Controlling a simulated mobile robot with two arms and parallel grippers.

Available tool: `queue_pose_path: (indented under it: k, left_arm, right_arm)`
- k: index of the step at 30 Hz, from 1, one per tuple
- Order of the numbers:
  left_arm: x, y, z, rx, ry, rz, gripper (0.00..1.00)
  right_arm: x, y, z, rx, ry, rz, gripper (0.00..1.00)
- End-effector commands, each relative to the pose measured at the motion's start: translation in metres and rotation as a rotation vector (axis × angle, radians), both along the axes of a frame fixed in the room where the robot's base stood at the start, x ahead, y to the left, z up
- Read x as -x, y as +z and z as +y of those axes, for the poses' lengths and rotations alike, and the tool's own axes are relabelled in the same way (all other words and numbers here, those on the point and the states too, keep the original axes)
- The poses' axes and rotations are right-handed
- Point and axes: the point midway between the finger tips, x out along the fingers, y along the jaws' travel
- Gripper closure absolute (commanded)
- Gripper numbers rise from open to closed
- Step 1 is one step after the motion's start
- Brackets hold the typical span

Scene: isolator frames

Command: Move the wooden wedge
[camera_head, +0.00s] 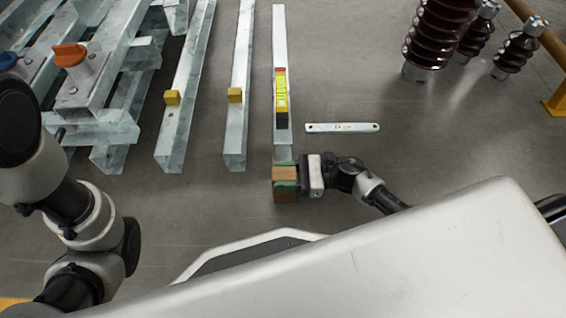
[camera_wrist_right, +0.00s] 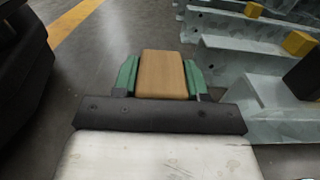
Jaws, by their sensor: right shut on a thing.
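The wooden wedge (camera_wrist_right: 162,75) is a brown block between the green finger pads of my right gripper (camera_wrist_right: 160,80) in the right wrist view. Both pads touch its sides. In the head view the wedge (camera_head: 285,195) shows at the near end of the rightmost steel beam (camera_head: 281,50), with my right gripper (camera_head: 287,180) closed around it from the right. I cannot tell whether the wedge touches the floor or the beam. My left arm comes in at the left of the head view, but its gripper jaws are not visible.
A yellow level (camera_head: 281,92) lies on the rightmost beam. Two other beams (camera_head: 237,110) (camera_head: 185,90) carry small yellow blocks. A white strip (camera_head: 342,127) lies on the floor to the right. Dark ribbed insulators (camera_head: 437,40) stand at the back right. Floor between is clear.

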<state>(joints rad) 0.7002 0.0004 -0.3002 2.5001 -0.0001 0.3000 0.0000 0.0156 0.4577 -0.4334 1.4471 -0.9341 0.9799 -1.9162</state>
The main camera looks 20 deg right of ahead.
Motion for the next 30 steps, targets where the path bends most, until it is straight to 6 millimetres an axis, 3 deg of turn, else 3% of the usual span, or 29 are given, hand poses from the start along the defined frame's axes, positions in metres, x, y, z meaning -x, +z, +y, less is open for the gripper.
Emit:
queue_pose_path:
  k: [6, 7, 12, 22, 30]
  left_arm:
    - [0.0, -0.001, 0.0, 0.0, 0.0, 0.0, 1.0]
    - [0.0, -0.001, 0.0, 0.0, 0.0, 0.0, 1.0]
    - [0.0, -0.001, 0.0, 0.0, 0.0, 0.0, 1.0]
    - [0.0, 0.002, 0.0, 0.0, 0.0, 0.0, 1.0]
    - [0.0, 0.024, 0.0, 0.0, 0.0, 0.0, 1.0]
  right_arm:
    - [0.0, -0.001, -0.001, 0.002, 0.0, 0.003, 1.0]
    - [0.0, -0.001, -0.001, 0.002, 0.0, 0.003, 0.56]
    - [0.0, -0.001, -0.001, 0.002, 0.0, 0.002, 0.32]
    - [0.001, 0.0, -0.005, 0.002, 0.0, 0.002, 0.32]
    - [0.014, 0.003, -0.05, 0.005, -0.002, 0.005, 0.32]
